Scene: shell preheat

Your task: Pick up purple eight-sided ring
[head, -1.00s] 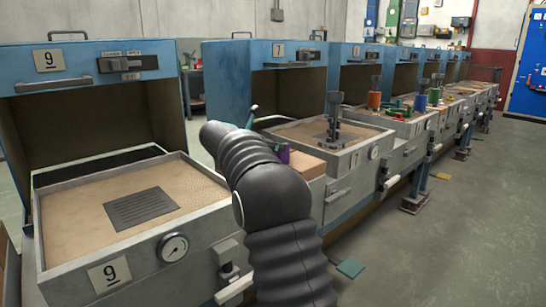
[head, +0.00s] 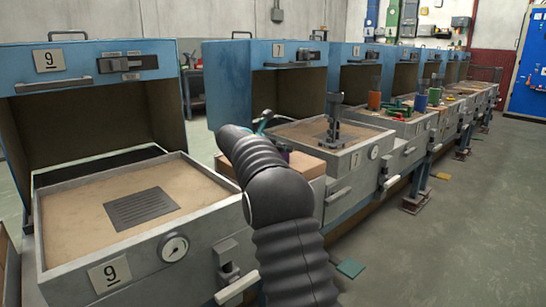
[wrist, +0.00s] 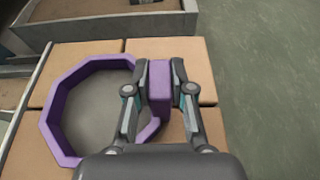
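The purple eight-sided ring (wrist: 53,122) lies over tan blocks at the left and middle of the wrist view. A plain grey area shows inside it. My gripper (wrist: 160,75) is at the ring's right side, with one finger on each side of an upright purple part (wrist: 160,84). Both finger pads appear to touch that part, so the gripper looks shut on it. The left finger hides the stretch of ring beside it. In the head view my arm covers most of the gripper, and only a bit of purple (head: 285,155) shows past it.
The tan blocks (head: 305,166) lie between station 9 (head: 60,192) and station 7 (head: 362,141). A dark upright fixture (head: 334,122) stands on station 7's sand bed. Blue hoods (head: 230,85) rise behind. Open floor (wrist: 260,90) lies to the right in the wrist view.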

